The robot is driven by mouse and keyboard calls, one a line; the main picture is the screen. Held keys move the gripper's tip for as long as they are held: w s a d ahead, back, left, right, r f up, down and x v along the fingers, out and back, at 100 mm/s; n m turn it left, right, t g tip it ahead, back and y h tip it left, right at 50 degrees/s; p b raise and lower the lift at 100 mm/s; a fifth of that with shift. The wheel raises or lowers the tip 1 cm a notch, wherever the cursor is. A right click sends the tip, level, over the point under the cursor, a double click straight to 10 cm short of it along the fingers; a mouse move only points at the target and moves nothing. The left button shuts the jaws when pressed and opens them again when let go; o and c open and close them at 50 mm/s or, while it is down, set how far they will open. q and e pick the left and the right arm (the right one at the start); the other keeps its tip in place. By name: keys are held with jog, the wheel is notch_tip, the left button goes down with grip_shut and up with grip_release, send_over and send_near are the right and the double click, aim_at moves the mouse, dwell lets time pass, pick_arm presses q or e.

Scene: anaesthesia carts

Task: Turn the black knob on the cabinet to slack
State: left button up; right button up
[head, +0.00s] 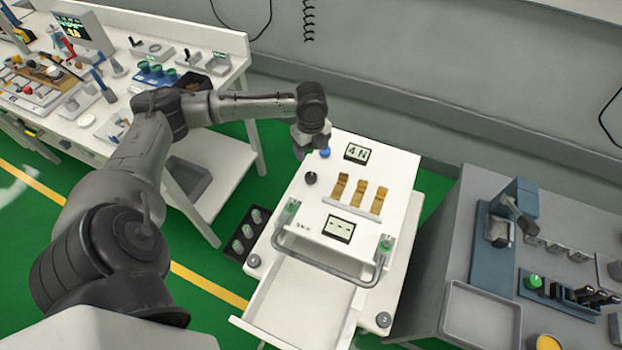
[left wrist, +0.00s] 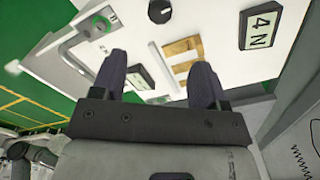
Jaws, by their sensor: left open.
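The black knob (head: 310,178) stands on the top of the white cabinet (head: 400,165), near its left edge. It also shows in the left wrist view (left wrist: 160,11), beyond the fingertips and near the top edge. My left gripper (head: 312,148) hangs over the far left part of the cabinet top, behind the knob and apart from it. In the left wrist view its two fingers (left wrist: 160,78) are spread with nothing between them. A display (head: 356,153) reading 4 N sits right of the gripper. My right gripper is not in view.
A blue round part (head: 325,153) is beside the gripper. Brass strips (head: 359,193), a second display (head: 339,228) and a grey handle (head: 330,262) lie nearer the front. The front drawer (head: 300,300) is open and looks empty. Benches stand left and right.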

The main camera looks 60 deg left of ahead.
aim_at(311, 176)
pick_arm(q)
notch_tip(311, 176, down, 11)
jog(key=b, duration=0.2)
jog(key=shift+f+b, duration=0.15)
jog(key=shift+b, duration=0.25)
jog(key=shift+f, duration=0.9)
jog(key=shift+c, duration=0.5)
